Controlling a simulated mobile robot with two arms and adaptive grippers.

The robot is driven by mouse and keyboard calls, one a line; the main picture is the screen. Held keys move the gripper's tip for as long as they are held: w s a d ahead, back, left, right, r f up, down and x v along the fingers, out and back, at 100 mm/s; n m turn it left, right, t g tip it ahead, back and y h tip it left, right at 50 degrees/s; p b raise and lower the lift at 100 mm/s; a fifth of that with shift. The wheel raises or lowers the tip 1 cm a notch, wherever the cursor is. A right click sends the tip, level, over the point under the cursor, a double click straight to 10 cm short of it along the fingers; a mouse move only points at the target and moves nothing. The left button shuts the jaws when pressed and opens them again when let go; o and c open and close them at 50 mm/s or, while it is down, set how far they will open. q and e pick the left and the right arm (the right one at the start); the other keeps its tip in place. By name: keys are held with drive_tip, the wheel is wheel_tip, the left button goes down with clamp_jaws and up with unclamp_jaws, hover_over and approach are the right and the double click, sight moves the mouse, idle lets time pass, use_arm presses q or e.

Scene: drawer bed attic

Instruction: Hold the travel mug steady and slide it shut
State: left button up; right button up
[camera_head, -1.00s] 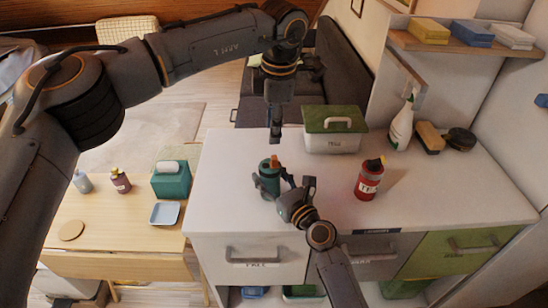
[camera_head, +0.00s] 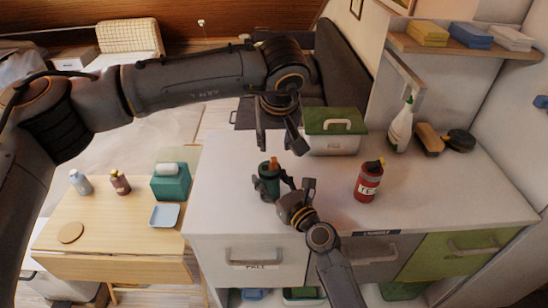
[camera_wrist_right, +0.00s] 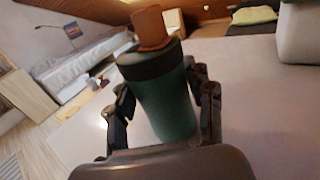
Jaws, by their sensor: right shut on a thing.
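The travel mug (camera_head: 268,184) is dark green with a black band and an orange-brown piece sticking up from its top. It stands upright on the white counter near the front left. In the right wrist view the mug (camera_wrist_right: 165,100) sits between my right gripper's two fingers (camera_wrist_right: 165,108), with the orange-brown piece (camera_wrist_right: 152,28) on top. My right gripper (camera_head: 279,186) is shut on the mug's body from the right. My left gripper (camera_head: 281,147) points down above and slightly right of the mug, with its fingers spread and empty, apart from the orange-brown piece.
A red bottle (camera_head: 369,182) stands to the right on the counter (camera_head: 300,225). Behind are a green-lidded box (camera_head: 333,143), a spray bottle (camera_head: 400,130) and a sponge (camera_head: 429,139). A lower wooden table (camera_head: 118,225) at left holds a teal box (camera_head: 170,184) and a tray (camera_head: 164,216).

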sight(273, 160)
use_arm(q)
drive_tip(key=x, duration=0.9)
clamp_jaws()
